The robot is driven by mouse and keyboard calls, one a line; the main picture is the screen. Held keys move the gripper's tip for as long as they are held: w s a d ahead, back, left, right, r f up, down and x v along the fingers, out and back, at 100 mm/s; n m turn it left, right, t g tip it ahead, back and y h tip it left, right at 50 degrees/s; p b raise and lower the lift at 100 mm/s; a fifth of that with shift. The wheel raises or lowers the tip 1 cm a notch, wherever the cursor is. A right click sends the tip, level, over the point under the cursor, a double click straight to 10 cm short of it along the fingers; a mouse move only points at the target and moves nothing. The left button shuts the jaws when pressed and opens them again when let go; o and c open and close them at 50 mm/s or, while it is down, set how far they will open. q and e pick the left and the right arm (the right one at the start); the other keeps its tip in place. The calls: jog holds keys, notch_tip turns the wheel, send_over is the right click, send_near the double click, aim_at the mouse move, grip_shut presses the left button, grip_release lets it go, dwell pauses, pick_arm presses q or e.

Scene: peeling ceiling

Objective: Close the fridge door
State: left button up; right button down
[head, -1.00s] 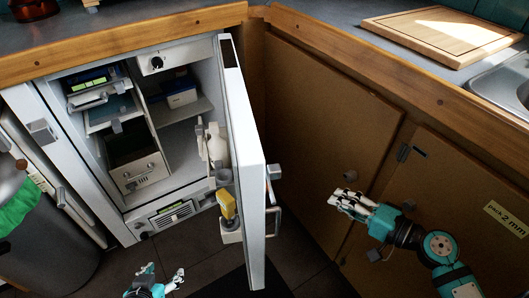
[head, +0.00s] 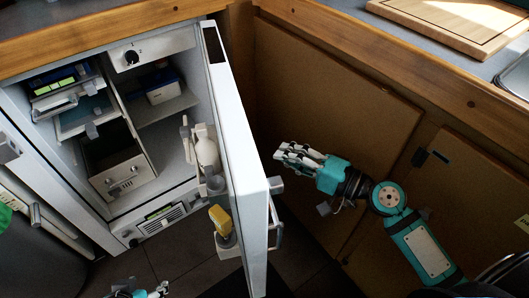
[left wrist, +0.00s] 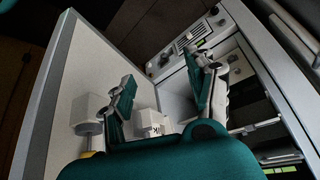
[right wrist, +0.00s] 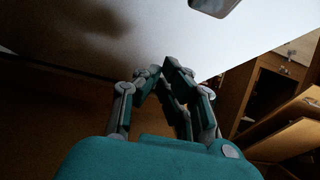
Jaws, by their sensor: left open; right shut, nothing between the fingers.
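The fridge door (head: 239,150) stands wide open in the head view, seen nearly edge-on, with its handle (head: 275,225) on the right side. The open fridge (head: 165,125) shows shelves and a drawer. My right gripper (head: 281,152) is shut and empty, just right of the door's outer face; I cannot tell whether it touches. In the right wrist view the pale door face (right wrist: 130,40) lies ahead of the fingers. My left gripper (head: 150,291) is low at the bottom edge of the head view. In the left wrist view it is open, facing the door's inner side (left wrist: 85,80) and the fridge interior.
Door shelves hold a white bottle (head: 207,152) and a yellow item (head: 221,220). Wooden cabinet fronts (head: 335,85) stand to the right, and a cutting board (head: 450,22) lies on the counter above. Dark floor is free below the fridge.

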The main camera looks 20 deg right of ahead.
pick_arm(q)
jog(key=s+g, duration=0.1)
jog(key=s+a, duration=0.1)
jog(key=s, duration=0.1)
jog(key=s+g+p, duration=0.1)
jog(key=shift+s+a+f+g+y, duration=0.2)
jog(key=shift+s+f+g+y, duration=0.1)
jog(key=shift+s+f, duration=0.1)
pick_arm(e)
jog(key=a, duration=0.2)
jog(key=w+a, duration=0.1)
jog(key=a, duration=0.1)
jog(key=shift+a, duration=0.4)
pick_arm(q)
jog(key=shift+r, duration=0.1)
